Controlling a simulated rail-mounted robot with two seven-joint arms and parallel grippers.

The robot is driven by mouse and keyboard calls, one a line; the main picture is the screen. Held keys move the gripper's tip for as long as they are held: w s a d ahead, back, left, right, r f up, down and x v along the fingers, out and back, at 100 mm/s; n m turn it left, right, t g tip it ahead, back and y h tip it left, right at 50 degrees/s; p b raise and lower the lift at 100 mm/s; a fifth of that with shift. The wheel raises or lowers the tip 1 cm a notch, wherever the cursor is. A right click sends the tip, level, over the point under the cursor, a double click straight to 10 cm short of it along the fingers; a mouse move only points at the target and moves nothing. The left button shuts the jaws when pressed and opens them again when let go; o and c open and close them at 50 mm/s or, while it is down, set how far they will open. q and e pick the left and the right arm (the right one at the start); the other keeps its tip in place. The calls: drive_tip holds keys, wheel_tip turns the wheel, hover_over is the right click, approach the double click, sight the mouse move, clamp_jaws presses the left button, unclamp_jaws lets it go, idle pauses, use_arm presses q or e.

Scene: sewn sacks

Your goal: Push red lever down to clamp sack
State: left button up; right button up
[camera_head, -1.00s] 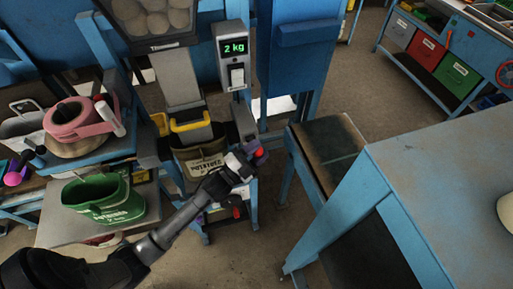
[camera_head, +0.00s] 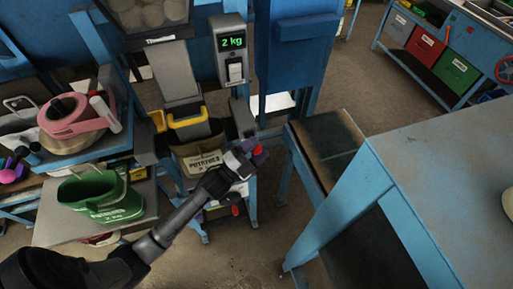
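The brown sack labelled potatoes (camera_head: 203,163) hangs below the yellow-edged chute (camera_head: 188,124) of the blue filling machine. My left gripper (camera_head: 253,157) is at the right side of the sack, by the machine's right post. A small red part, likely the lever's knob (camera_head: 257,149), shows right at its fingertips. The fingertips are small and partly hidden, so I cannot tell whether they touch or hold the lever. The rest of the lever is hidden. My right gripper is out of view.
A scale display (camera_head: 232,42) reading 2 kg is above the gripper. A green bucket (camera_head: 101,196) and pink tape roll (camera_head: 76,117) stand at left. A dark-topped bench (camera_head: 328,140) and blue table (camera_head: 440,160) are at right.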

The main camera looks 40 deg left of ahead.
use_arm(q)
drive_tip(key=shift+o, duration=0.4)
drive_tip(key=shift+r, duration=0.15)
drive_tip(key=b+v, duration=0.2)
drive_tip(key=v, duration=1.2)
drive_tip(key=shift+w, duration=0.1)
